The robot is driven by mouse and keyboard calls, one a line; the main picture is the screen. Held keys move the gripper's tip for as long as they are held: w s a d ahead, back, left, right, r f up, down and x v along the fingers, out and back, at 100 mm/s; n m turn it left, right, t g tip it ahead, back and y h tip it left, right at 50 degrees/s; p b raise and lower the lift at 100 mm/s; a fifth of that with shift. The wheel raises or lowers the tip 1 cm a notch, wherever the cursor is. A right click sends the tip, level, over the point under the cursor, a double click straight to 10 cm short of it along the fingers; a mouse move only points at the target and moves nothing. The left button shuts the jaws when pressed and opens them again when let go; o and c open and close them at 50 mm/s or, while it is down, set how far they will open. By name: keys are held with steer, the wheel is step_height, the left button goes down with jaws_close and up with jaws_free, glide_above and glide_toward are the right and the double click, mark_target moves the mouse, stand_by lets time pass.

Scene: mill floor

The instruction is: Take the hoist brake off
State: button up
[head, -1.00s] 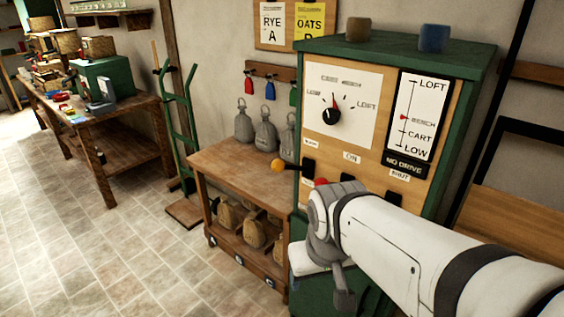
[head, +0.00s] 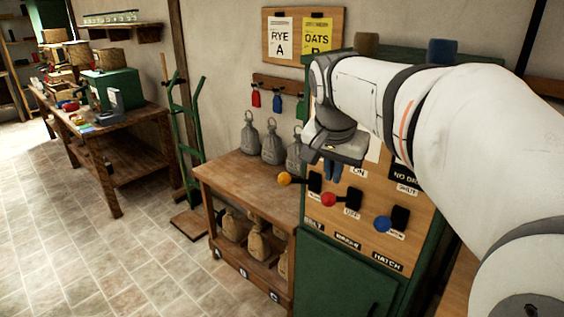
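The hoist panel is a green cabinet with a wooden face (head: 420,228). Three knobbed levers stick out of it: an orange one (head: 284,179) above the BELT label, a red one (head: 328,199) above the BRAKE label (head: 347,242), and a blue one (head: 382,224) above the HATCH label. An ON label shows above the red lever's black slot and an OFF label below it. I cannot tell which end the red lever is at. My gripper (head: 332,172) hangs just above the red knob, seemingly apart from it. Its fingers are small and dark; their opening is unclear. My arm hides the dial and most of the scale.
A wooden bench (head: 245,177) with grey weights on top and sacks below stands left of the cabinet. A green hand truck (head: 188,130) and a cluttered workbench (head: 125,122) stand farther left. The tiled floor (head: 130,250) in front is clear.

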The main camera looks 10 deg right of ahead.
steer(key=w+d+r+m, duration=0.1)
steer(key=w+r+m, duration=0.1)
steer(key=r, duration=0.1)
steer(key=w+d+r+m, duration=0.1)
steer(key=w+r, duration=0.1)
steer(key=shift+w+d+r+h, duration=0.1)
steer(key=shift+d+h, duration=0.2)
steer(key=shift+h, duration=0.1)
jaws_close()
glide_above(333, 195)
steer(key=d, duration=0.2)
step_height(333, 195, down, 10)
steer(key=shift+a+f, duration=0.85)
steer(key=shift+f, duration=0.05)
steer(key=shift+a+f, duration=0.25)
steer(key=shift+f, duration=0.35)
